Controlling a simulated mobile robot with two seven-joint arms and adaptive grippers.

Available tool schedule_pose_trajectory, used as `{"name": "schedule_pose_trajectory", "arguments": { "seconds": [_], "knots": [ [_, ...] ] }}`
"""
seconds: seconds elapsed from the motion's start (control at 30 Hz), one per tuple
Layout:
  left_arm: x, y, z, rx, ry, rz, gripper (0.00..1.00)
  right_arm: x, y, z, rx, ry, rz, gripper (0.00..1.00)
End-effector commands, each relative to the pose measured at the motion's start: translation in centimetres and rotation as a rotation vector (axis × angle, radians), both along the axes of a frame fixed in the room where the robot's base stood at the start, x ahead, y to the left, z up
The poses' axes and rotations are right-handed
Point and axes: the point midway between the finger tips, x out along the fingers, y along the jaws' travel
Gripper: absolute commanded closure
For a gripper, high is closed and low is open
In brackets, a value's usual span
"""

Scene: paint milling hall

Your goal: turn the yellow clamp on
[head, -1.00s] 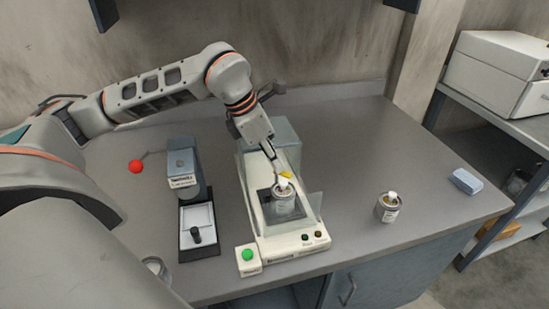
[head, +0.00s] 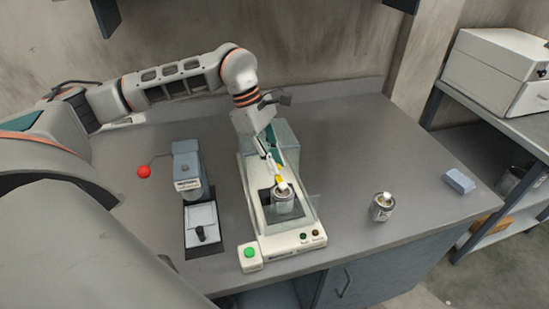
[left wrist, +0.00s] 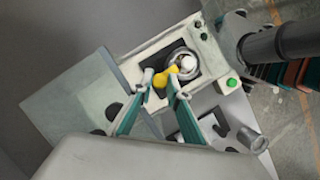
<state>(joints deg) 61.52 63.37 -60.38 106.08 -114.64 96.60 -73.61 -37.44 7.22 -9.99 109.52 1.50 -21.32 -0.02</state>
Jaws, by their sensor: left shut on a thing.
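The yellow clamp (head: 278,178) is a small yellow knob-like part at the back edge of an open metal can (head: 283,207), which stands in a cream machine (head: 291,241). In the left wrist view the clamp (left wrist: 166,76) is between my fingertips, beside the can's round mouth (left wrist: 184,63) and a white piece in it. My left gripper (head: 272,168) reaches down from behind and is shut on the clamp. The fingers partly hide the clamp in the head view. My right gripper is not in view.
A clear cover (head: 287,134) stands at the machine's back. A green button box (head: 250,257) is at its front left. A grey press (head: 187,167) with a red-ball lever stands left. Another open can (head: 381,208) and a blue block (head: 459,181) are right, with free bench between.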

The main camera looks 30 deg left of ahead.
Motion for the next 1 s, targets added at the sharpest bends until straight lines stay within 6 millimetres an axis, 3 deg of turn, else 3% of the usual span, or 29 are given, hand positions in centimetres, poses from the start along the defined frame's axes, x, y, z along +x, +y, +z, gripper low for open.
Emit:
{"name": "schedule_pose_trajectory", "arguments": {
  "seconds": [0.67,0.7,0.77,1.0],
  "knots": [
    [0.04,0.01,-0.04,0.001,0.000,-0.064,1.00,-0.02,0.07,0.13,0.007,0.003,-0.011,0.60],
    [0.04,0.01,-0.04,0.001,0.000,-0.064,0.79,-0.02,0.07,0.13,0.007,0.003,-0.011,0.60],
    [0.04,0.01,-0.04,0.001,0.000,-0.064,0.67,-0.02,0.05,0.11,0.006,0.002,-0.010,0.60],
    [0.07,0.05,0.02,0.001,-0.001,-0.062,0.67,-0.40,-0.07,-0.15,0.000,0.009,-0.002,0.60]
  ]
}}
